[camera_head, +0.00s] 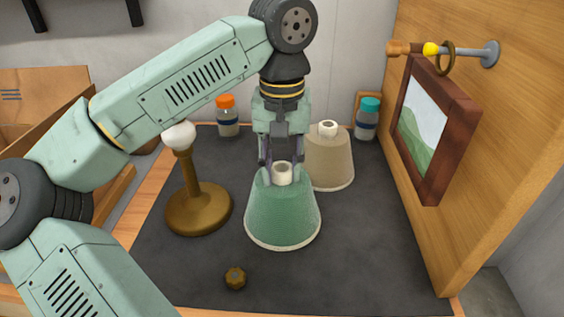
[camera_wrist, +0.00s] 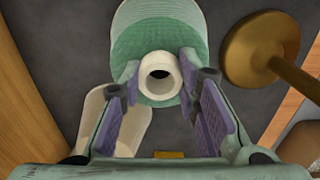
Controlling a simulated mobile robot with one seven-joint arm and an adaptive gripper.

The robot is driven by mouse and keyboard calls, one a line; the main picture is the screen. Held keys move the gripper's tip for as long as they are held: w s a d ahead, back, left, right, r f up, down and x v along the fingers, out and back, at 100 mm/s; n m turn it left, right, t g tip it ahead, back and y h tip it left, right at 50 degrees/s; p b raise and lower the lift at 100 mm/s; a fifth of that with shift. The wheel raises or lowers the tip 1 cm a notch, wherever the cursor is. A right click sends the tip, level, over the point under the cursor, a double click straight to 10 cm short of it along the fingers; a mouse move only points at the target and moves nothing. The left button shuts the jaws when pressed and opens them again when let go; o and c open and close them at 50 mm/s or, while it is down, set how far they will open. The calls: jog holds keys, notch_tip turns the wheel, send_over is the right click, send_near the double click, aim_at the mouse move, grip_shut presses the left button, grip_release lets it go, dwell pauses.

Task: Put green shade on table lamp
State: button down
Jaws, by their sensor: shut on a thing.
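The green shade (camera_head: 282,215) is upright, wide end down, at or just above the dark mat; I cannot tell if it touches. Its white collar is between the fingers of my gripper (camera_head: 282,166), which is shut on it from above. In the wrist view the shade (camera_wrist: 155,40) shows past the purple pads of my gripper (camera_wrist: 160,82). The table lamp (camera_head: 190,190) stands left of the shade, with a brown round base, a stem and a bare white bulb. Its base also shows in the wrist view (camera_wrist: 255,50). My arm passes close by the bulb.
A beige shade (camera_head: 330,165) stands just behind and right of the green one. Bottles with orange (camera_head: 227,118) and teal (camera_head: 367,120) caps stand at the back. A small brown knob (camera_head: 235,278) lies in front. A framed picture (camera_head: 432,130) hangs at right.

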jog(key=shift+f, duration=0.3)
jog(key=shift+f, duration=0.1)
jog(key=c, duration=1.2)
grip_release()
notch_tip(320, 180, up, 12)
